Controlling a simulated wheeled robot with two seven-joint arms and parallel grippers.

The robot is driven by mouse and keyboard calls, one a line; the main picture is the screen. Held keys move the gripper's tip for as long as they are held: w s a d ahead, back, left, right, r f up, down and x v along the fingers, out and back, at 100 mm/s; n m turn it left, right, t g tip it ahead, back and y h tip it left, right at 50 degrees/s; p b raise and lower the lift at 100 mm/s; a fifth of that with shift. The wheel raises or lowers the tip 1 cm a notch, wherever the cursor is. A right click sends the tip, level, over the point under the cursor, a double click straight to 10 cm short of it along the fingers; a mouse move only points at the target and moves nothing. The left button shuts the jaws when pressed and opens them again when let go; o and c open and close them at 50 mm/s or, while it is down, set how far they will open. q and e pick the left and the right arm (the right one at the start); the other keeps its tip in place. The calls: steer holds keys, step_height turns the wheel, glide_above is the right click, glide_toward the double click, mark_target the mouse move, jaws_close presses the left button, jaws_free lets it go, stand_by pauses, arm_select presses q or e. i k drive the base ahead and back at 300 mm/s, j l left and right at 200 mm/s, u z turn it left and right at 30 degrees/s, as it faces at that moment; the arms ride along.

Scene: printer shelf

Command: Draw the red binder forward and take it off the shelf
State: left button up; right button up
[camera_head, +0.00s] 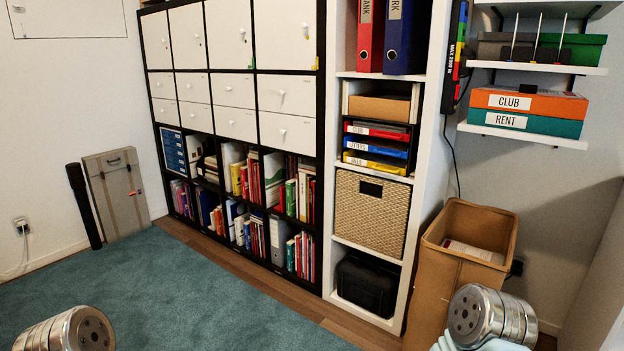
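The red binder (370,35) stands upright in the top visible compartment of the tall white shelf (422,150), its labelled spine facing out. Its top is cut off by the frame edge. A dark blue binder (405,40) stands upright close on its right. Neither gripper shows. Only metallic joints of my arms are in view, one at the bottom left and one at the bottom right, both well below and apart from the red binder.
Below the binders are stacked letter trays (376,146), a woven basket (370,212) and a black case (367,284). A tall cardboard box (437,285) stands right of the shelf. Wall shelves hold an orange box (555,103). Teal carpet (220,300) in front is clear.

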mark_target(372, 14)
steer(key=i+j+z, duration=0.3)
steer(key=i+z, duration=0.15)
steer(key=i, duration=0.15)
steer(key=i+j+z, duration=0.45)
steer(key=i+j, duration=0.1)
steer(key=i, duration=0.05)
